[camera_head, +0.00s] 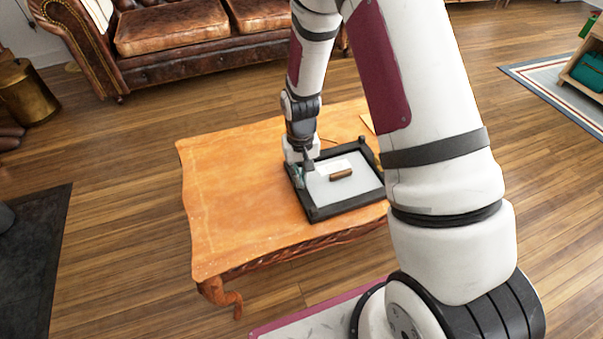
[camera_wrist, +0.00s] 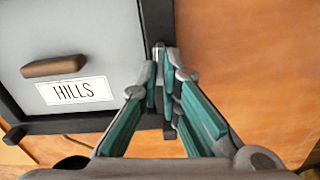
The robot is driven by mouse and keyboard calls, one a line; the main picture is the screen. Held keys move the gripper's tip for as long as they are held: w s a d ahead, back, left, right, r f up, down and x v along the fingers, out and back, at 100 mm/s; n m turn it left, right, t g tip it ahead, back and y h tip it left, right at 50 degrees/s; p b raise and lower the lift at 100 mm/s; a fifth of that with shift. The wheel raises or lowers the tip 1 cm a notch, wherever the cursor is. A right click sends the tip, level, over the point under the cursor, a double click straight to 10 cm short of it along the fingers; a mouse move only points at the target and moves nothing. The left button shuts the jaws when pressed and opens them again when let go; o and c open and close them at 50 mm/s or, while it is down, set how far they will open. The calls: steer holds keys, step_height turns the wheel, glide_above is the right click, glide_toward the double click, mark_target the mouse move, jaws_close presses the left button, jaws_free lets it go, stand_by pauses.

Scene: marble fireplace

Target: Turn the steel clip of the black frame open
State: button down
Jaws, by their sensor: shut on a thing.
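The black frame (camera_head: 345,209) lies flat on the wooden table, with a grey panel inside its rim. My gripper (camera_head: 299,180) reaches down to the frame's left side. In the wrist view my gripper (camera_wrist: 165,72) has its teal-padded fingers closed together at the rim. A small bit of the steel clip (camera_wrist: 158,48) shows at the fingertips, and they are shut on it. Most of the clip is hidden by the fingers, so its angle is hard to tell.
A brown wooden piece (camera_head: 341,174) lies on the grey panel beside a white label reading HILLS (camera_wrist: 77,91). The orange-brown table (camera_head: 235,190) is bare to the left of the frame. A leather sofa (camera_head: 180,42) stands behind.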

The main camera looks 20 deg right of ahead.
steer(key=shift+n, duration=0.5)
steer(key=shift+a, duration=0.1)
steer(key=c, duration=1.8)
jaws_free()
steer(key=shift+r, duration=0.1)
step_height(320, 180, up, 12)
steer(key=shift+f, duration=0.1)
